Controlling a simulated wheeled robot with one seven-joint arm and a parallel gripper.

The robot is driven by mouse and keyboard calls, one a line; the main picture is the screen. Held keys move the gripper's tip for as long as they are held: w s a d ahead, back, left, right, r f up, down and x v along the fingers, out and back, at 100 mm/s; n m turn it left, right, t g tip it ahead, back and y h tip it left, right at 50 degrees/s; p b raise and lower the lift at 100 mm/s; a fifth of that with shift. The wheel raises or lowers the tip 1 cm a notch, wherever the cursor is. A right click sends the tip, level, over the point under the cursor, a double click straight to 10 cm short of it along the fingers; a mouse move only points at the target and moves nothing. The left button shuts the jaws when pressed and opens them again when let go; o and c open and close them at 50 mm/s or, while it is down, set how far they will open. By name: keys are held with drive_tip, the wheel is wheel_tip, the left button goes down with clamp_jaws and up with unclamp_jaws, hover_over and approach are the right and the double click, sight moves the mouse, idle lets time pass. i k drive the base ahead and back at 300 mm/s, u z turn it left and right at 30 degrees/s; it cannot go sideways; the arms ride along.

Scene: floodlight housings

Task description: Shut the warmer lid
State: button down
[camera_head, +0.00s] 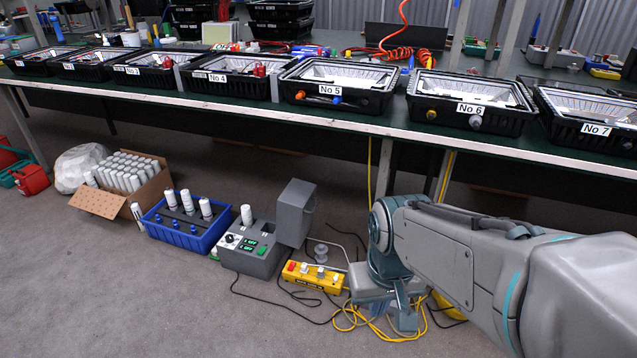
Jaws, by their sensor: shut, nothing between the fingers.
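The warmer (243,262) is a grey box on the floor with a green display, a dial and buttons on its sloped front. A white bottle (246,214) stands upright at its back left. Its grey lid (293,213) stands raised at the warmer's back right side, so it is open. My gripper (404,318) is shut and empty, low over the floor to the right of the warmer and apart from the lid. My wrist partly hides it.
A yellow power strip (314,277) and loose cables lie between the warmer and my gripper. A blue crate (186,240) with bottles stands left of the warmer. The long workbench (350,122) with numbered floodlight housings runs behind. The floor in front is mostly clear.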

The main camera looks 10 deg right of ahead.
sight(296, 208)
drive_tip(key=z, duration=0.35)
drive_tip(key=i, duration=1.15)
drive_tip(key=u, duration=0.6)
